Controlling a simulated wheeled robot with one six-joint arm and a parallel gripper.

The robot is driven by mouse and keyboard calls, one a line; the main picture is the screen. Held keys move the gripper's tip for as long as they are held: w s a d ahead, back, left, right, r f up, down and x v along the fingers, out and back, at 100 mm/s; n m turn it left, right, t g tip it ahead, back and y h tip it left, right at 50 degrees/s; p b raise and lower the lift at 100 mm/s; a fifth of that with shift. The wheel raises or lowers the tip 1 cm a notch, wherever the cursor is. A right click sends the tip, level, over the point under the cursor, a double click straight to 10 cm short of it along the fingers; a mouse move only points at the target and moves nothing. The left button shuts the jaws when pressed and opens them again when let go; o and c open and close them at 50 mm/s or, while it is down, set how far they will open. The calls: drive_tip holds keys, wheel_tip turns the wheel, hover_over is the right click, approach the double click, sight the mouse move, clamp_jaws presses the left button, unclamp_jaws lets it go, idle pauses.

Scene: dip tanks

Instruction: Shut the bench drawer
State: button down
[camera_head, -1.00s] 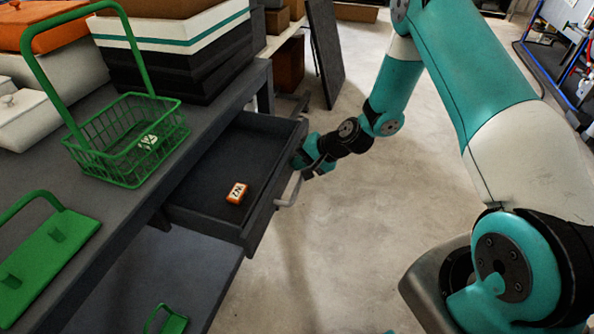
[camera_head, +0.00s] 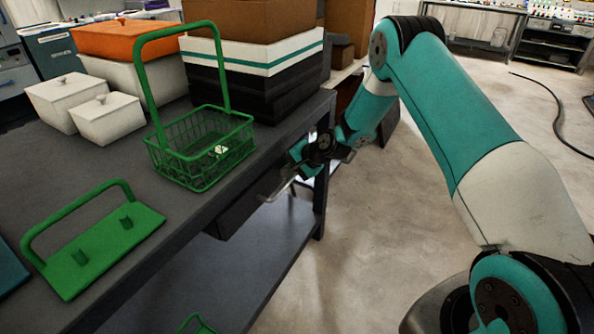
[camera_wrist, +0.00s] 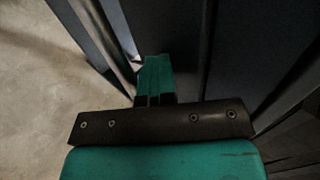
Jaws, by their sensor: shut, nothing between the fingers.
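The bench drawer (camera_head: 238,212) is a dark box front under the bench top in the head view. Its inside no longer shows, and it sits in or nearly in the bench; I cannot tell whether it is fully flush. Its metal handle (camera_head: 279,189) sticks out from the front. My gripper (camera_head: 297,165) is at the far end of the drawer front, close by the handle. In the wrist view the teal fingers (camera_wrist: 155,75) are shut together with nothing between them, close to a dark panel. Whether they touch it is hard to tell.
On the bench top (camera_head: 190,213) stand a green wire basket (camera_head: 200,160), a green handled plate (camera_head: 95,250), white lidded boxes (camera_head: 108,122) and stacked crates (camera_head: 265,75). A lower shelf (camera_head: 265,255) runs beneath the drawer.

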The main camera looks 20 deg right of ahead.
drive_tip(key=shift+w+a+r, duration=0.15)
drive_tip(key=shift+w, duration=0.2)
drive_tip(key=shift+r, duration=0.1)
